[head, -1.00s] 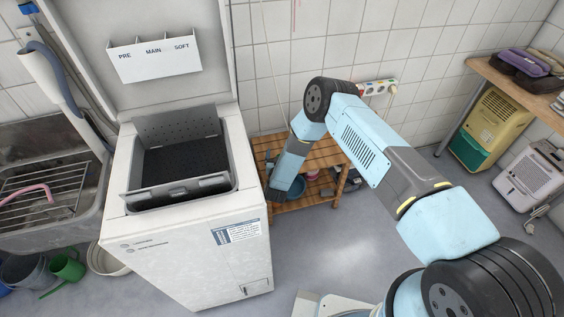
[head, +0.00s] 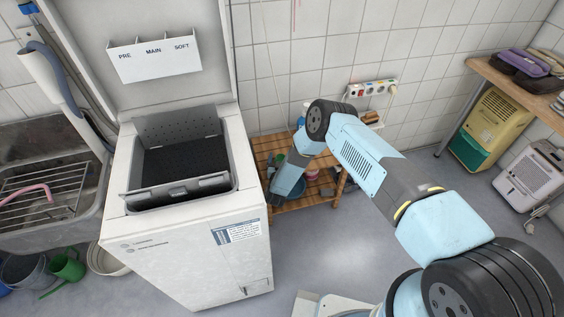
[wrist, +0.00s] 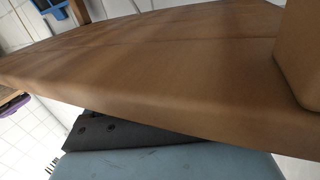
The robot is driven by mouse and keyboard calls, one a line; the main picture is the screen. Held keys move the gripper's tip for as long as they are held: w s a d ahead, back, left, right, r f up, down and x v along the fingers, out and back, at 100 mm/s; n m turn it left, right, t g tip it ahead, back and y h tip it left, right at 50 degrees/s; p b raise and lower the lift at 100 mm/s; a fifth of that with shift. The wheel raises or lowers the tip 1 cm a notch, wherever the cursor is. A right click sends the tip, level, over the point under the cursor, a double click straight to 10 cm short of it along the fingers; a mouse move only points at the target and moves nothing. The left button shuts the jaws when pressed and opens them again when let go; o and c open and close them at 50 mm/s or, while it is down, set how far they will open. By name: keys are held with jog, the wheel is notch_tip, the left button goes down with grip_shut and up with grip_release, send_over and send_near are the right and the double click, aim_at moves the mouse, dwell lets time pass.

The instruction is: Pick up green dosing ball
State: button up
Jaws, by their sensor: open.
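I cannot make out the green dosing ball in either view. In the head view my arm reaches down beside the washing machine (head: 185,265) to a slatted wooden rack (head: 268,146). The dark end of my arm, with my gripper (head: 273,194), is low by the rack's lower shelf, close to the machine's right side. It is small there and its fingertips are not clear. I see nothing held.
A blue basin (head: 292,187) and small items sit on the rack's lower shelf, partly behind my arm. A power strip (head: 372,88) is on the wall. A wooden table (head: 480,68) and a dehumidifier (head: 530,178) stand at right. The floor (head: 330,245) between is clear.

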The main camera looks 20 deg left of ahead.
jog(key=shift+w+a, duration=0.1)
jog(key=shift+w, duration=0.4)
jog(key=shift+c, duration=0.5)
jog(key=c, duration=1)
jog(key=shift+r, duration=0.1)
